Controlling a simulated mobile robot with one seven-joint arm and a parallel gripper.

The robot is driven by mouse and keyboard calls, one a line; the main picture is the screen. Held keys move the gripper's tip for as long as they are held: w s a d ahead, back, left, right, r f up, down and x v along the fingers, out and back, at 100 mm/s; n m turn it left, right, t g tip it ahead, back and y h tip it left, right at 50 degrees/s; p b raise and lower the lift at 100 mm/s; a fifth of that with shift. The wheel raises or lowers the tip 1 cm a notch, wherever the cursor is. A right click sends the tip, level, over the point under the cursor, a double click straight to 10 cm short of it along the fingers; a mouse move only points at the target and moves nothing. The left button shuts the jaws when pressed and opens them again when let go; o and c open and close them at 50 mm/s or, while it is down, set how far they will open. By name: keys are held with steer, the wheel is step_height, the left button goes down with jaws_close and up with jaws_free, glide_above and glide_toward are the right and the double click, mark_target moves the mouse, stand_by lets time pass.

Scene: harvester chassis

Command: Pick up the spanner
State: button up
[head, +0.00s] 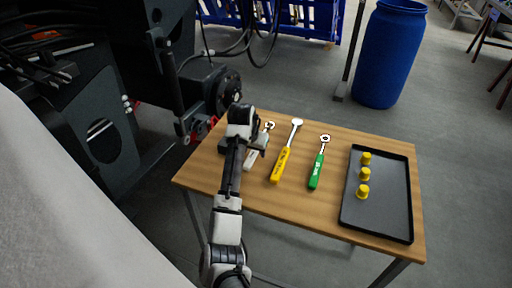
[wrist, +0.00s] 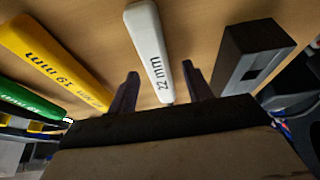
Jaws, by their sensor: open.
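Three hand tools with long handles lie on the wooden table. The white-handled spanner (head: 252,159) with an open-ended metal head is the leftmost, partly hidden by my arm. In the wrist view its white handle (wrist: 149,52), marked 22 mm, lies between the two fingers. The yellow tool (head: 281,164), marked 19 mm in the wrist view (wrist: 50,62), is to its right. The green tool (head: 317,171) with a ring head is further right. My gripper (wrist: 160,72) is open, close to the white handle, with the fingers apart on either side; contact cannot be told.
A black tray (head: 391,202) with three yellow caps (head: 365,174) stands at the table's right. A dark block (wrist: 252,52) lies beside the white handle in the wrist view. The harvester chassis (head: 90,120) is left of the table (head: 330,213); a blue barrel (head: 390,55) stands behind.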

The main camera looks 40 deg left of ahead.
steer(key=shift+w+f, duration=0.1)
steer(key=shift+f, duration=0.2)
steer(key=shift+f, duration=0.1)
jaws_close()
stand_by(0.4)
